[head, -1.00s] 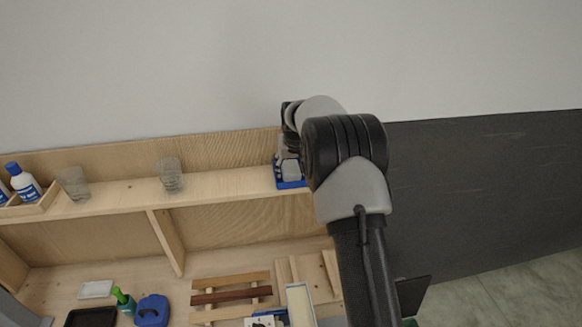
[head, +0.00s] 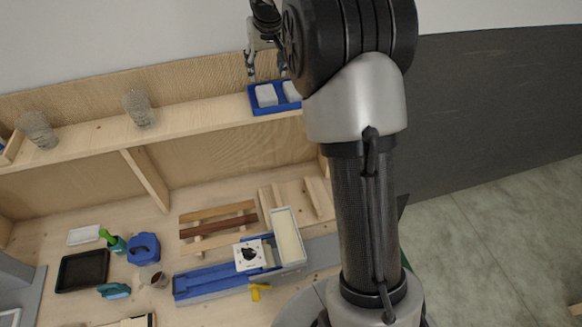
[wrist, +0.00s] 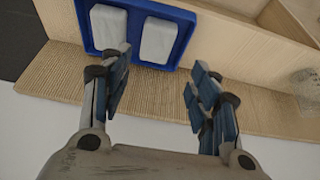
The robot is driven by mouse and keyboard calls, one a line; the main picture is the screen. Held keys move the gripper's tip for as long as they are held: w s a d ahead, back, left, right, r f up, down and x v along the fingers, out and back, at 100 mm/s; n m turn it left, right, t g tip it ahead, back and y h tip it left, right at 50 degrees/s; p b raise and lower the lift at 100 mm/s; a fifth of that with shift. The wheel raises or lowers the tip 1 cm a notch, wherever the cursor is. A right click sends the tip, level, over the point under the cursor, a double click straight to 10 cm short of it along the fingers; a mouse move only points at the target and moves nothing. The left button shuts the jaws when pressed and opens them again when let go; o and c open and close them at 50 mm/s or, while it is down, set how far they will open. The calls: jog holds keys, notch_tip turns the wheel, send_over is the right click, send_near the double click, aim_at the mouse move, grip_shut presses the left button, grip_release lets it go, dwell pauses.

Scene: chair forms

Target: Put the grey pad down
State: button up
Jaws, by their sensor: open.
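A blue two-slot tray (head: 276,110) stands on the raised shelf, with two pale grey pads in it. The left pad (head: 266,95) and the right pad (head: 291,91) lie side by side. The wrist view shows the tray (wrist: 134,30) at the top with a pad in each slot, one at left (wrist: 108,27) and one at right (wrist: 158,40). My gripper (wrist: 158,80) is open, with nothing between its fingers. In the head view my gripper (head: 266,66) is above and behind the tray, clear of the pads. My arm partly hides the tray's right end.
Two clear glasses (head: 139,110) (head: 38,131) stand on the shelf (head: 197,125) left of the tray. Below are a wooden slatted rack (head: 218,228), a blue fixture (head: 205,279), a blue container (head: 143,249) and a black tray (head: 83,270). The wall rises behind the shelf.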

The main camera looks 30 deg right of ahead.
jog(key=s+a+r, duration=0.3)
jog(key=s, duration=0.3)
jog(key=s+a+r, duration=0.3)
jog(key=s+r, duration=0.1)
jog(key=s, duration=0.1)
jog(key=s+a+f, duration=0.2)
jog(key=s, duration=0.8)
jog(key=s+a+f+n, duration=0.1)
jog(key=s+a+f, duration=0.1)
jog(key=s, duration=0.8)
jog(key=s+a+f+n, duration=0.1)
jog(key=s+a+f, duration=0.1)
jog(key=s, duration=0.8)
jog(key=shift+s+a+y, duration=0.3)
jog(key=shift+a+y, duration=0.1)
jog(key=shift+s, duration=0.1)
